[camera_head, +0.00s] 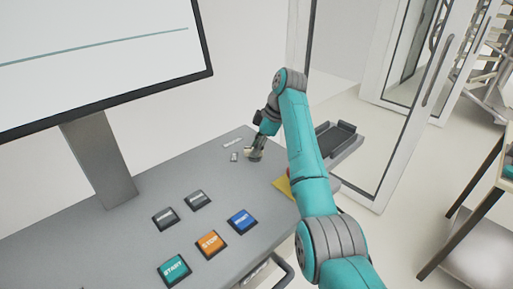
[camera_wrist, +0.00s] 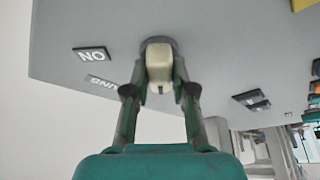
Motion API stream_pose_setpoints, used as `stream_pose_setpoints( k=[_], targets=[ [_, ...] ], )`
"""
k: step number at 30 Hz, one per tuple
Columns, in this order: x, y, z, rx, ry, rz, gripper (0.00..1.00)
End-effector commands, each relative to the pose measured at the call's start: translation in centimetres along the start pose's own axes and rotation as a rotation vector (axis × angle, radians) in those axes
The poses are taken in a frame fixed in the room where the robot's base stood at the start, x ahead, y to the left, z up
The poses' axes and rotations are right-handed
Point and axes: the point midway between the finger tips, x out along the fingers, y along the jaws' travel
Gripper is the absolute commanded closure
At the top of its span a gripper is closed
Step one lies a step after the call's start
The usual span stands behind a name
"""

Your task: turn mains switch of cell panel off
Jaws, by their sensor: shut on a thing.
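The mains switch is a cream knob (camera_wrist: 158,58) on a round dark base, on the grey cell panel (camera_wrist: 215,45). My gripper (camera_wrist: 160,82) is shut on the knob, with one finger on each side of it. An ON label (camera_wrist: 92,54) lies to the left of the knob in the wrist view, and another label (camera_wrist: 103,82) is partly hidden by a finger. In the head view my gripper (camera_head: 253,155) is at the far edge of the panel (camera_head: 135,222), beside two small labels. The knob is mostly hidden there.
The panel also carries a green START button (camera_head: 174,269), an orange STOP button (camera_head: 211,243), a blue button (camera_head: 241,221) and two dark buttons. A monitor (camera_head: 95,60) stands at the left. A glass door (camera_head: 405,110) and a dark tray (camera_head: 337,138) are beyond my arm.

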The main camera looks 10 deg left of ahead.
Motion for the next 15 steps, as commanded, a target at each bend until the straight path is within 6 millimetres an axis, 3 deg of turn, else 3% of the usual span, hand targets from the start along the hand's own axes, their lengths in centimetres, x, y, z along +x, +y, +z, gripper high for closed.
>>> stream_pose_setpoints(
  k=[6, 7, 9, 10, 15],
  targets=[
    [0.06, -0.01, 0.04, 0.000, -0.001, 0.000, 1.00],
    [0.06, -0.01, 0.04, 0.000, -0.001, 0.000, 0.73],
    [0.06, -0.01, 0.04, 0.000, -0.001, 0.000, 0.55],
    [0.06, -0.01, 0.04, 0.000, -0.001, 0.000, 0.50],
    [0.03, 0.00, 0.03, 0.001, 0.000, 0.000, 0.50]
  ],
)
